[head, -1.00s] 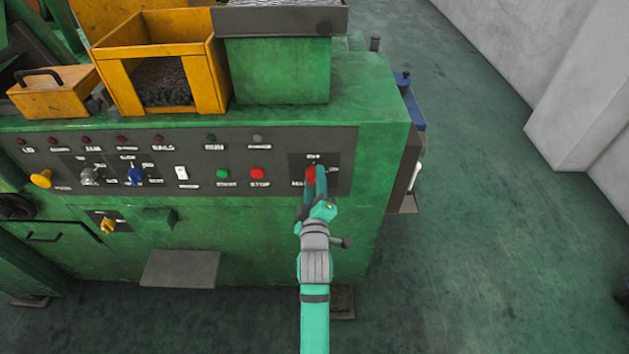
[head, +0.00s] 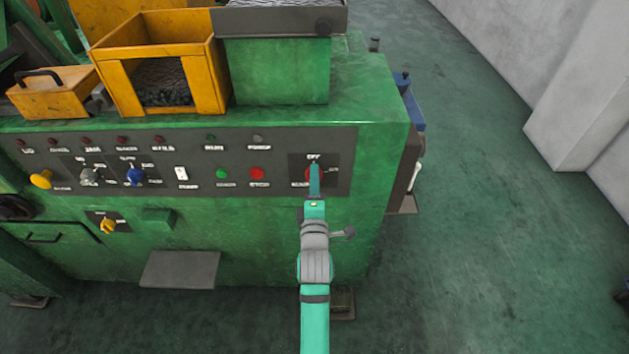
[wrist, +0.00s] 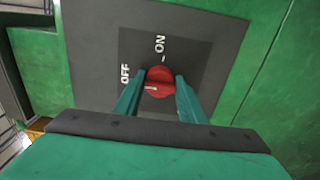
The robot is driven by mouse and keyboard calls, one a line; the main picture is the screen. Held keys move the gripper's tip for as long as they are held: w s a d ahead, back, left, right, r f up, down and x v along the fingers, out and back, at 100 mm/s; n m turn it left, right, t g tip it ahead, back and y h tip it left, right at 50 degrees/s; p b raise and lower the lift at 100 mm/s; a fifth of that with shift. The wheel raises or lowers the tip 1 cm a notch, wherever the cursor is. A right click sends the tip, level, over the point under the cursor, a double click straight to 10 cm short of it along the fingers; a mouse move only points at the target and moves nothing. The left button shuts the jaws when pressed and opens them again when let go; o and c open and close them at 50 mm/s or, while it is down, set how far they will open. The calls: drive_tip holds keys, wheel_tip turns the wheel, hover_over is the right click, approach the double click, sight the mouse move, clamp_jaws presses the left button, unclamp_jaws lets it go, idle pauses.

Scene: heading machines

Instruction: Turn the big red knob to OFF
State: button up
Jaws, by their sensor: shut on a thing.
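The big red knob (wrist: 159,80) sits on a dark plate with white ON and OFF labels in the wrist view. It lies between the two teal fingers of my gripper (wrist: 160,97), which are shut on it from both sides. A pale mark on the knob points left in that view, roughly to the OFF side and slightly below the word; ON stands above the knob. In the head view my gripper (head: 314,176) covers most of the knob, and only some red (head: 308,174) shows beside the fingers.
The dark control panel (head: 270,142) carries a red stop button (head: 257,173), a green button (head: 222,173), a blue knob (head: 135,176) and a yellow knob (head: 41,179), all left of my gripper. Open floor (head: 490,220) lies to the right of the green machine.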

drive_tip(key=shift+a, duration=0.1)
drive_tip(key=o, duration=1)
drive_tip(key=shift+o, duration=0.2)
drive_tip(key=s, duration=1.1)
drive_tip(key=shift+f, duration=0.1)
